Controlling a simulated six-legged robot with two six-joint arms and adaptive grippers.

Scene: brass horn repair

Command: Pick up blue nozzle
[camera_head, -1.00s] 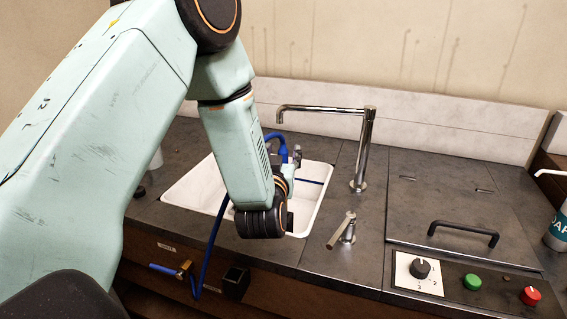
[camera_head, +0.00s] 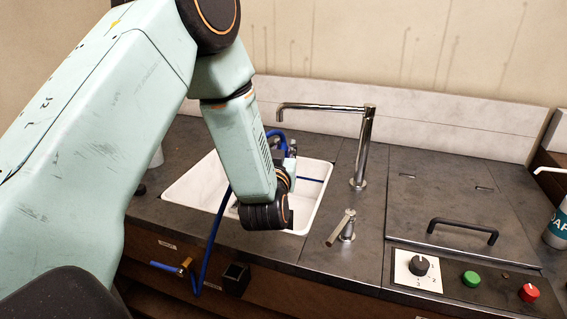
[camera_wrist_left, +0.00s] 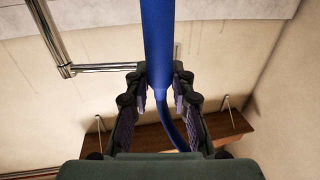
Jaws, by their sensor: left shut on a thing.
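The blue nozzle (camera_wrist_left: 158,45) with its blue hose runs between the fingers of my left gripper (camera_wrist_left: 159,82) in the left wrist view. The fingers are shut on it from both sides. In the head view, the gripper (camera_head: 280,147) is over the back of the white sink, mostly hidden behind my own wrist. A bit of blue (camera_head: 274,135) shows there, and the blue hose (camera_head: 214,235) hangs down over the counter's front edge. My right gripper is not in view.
The white sink (camera_head: 312,212) lies below my left wrist. A chrome faucet (camera_head: 365,150) and a lever (camera_head: 343,230) stand to its right. A blue-handled valve (camera_head: 178,268) sticks out at the front. A dark lid with a handle (camera_head: 463,232) lies further right.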

